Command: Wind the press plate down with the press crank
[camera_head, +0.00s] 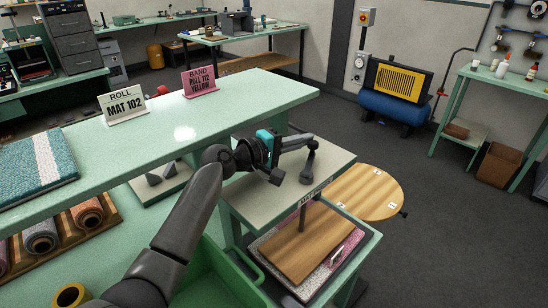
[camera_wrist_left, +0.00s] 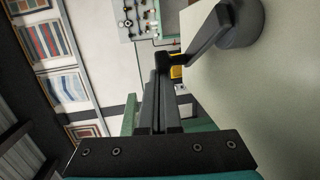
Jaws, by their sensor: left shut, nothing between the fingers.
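The press crank (camera_head: 311,152) is dark, with its arm and hub on the pale top of the press (camera_head: 335,168). In the left wrist view the crank (camera_wrist_left: 212,42) reaches from a round hub to an end knob near my fingertips. My left gripper (camera_head: 290,143) is shut and empty beside the crank; its fingers (camera_wrist_left: 163,75) lie together in the wrist view. I cannot tell whether they touch the crank. The wooden press plate (camera_head: 292,248) hangs below the press top on a dark screw (camera_head: 302,217), over speckled grey and pink material (camera_head: 340,252). My right gripper is not in view.
A green bench (camera_head: 230,105) with a MAT 102 sign (camera_head: 123,105) and a pink band sign (camera_head: 200,80) lies behind my left arm. A round wooden table (camera_head: 365,190) stands right of the press. Open floor lies further right.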

